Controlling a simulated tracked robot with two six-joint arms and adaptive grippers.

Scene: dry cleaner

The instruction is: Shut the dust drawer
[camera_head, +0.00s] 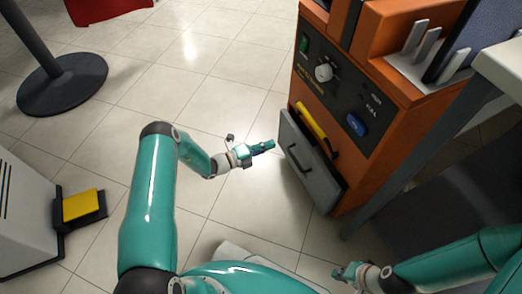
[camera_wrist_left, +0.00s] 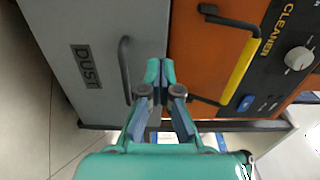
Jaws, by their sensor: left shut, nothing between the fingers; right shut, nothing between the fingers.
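The dust drawer (camera_head: 308,165) is a grey front with a black handle, low on the orange cleaner machine (camera_head: 355,165). It stands out from the cabinet, with a dark gap behind its top edge. In the left wrist view the drawer front (camera_wrist_left: 60,35) carries the label DUST and the black handle (camera_wrist_left: 125,70). My left gripper (camera_head: 270,146) is shut and empty, just left of the drawer front and apart from it in the head view. It also shows in the left wrist view (camera_wrist_left: 160,72), near the handle. My right gripper (camera_head: 341,276) is shut and empty, low at the bottom right.
A yellow bar handle (camera_head: 312,122) on black brackets sits above the drawer, beside a knob (camera_head: 323,72) and a blue switch (camera_head: 356,125). A grey table leg (camera_head: 410,150) stands right of the machine. The tiled floor left of the drawer is clear.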

